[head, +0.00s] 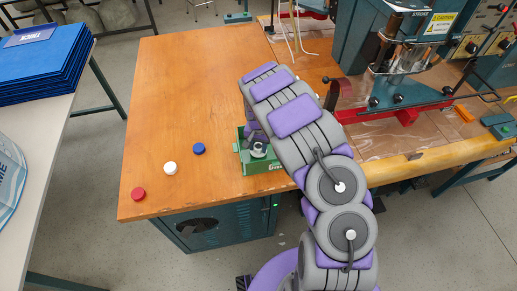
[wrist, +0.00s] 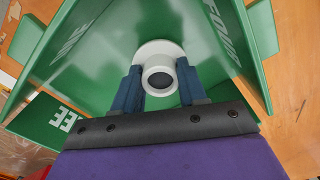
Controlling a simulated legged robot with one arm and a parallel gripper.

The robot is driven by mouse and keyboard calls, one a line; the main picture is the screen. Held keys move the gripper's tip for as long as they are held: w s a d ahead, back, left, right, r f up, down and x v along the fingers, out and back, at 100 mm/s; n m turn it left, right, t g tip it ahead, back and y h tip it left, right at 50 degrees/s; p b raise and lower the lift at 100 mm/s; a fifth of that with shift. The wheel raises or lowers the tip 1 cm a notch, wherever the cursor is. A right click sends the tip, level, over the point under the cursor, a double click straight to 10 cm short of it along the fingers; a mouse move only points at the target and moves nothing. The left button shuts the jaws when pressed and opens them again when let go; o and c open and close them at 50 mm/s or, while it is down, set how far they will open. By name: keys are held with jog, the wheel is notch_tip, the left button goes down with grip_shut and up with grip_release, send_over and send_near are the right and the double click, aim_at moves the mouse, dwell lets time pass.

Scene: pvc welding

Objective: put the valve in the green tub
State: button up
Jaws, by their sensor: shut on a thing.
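The green tub (head: 237,156) stands on the wooden table near its front edge, partly hidden behind my arm in the head view. Its green walls (wrist: 92,45) surround the fingers in the wrist view. The valve, a white round part with a dark opening (wrist: 160,66), is between my fingertips, inside the tub's walls. It also shows as a pale part in the tub in the head view (head: 259,149). My gripper (wrist: 160,88) is shut on the valve and points down into the tub. I cannot tell whether the valve touches the tub's floor.
A blue cap (head: 198,148), a white cap (head: 170,168) and a red cap (head: 138,194) lie on the table left of the tub. A teal machine (head: 355,40) with a red base stands to the right. The table's left and back left is clear.

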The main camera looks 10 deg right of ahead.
jog(key=shift+f, duration=0.8)
jog(key=o, duration=1)
jog(key=shift+o, duration=0.2)
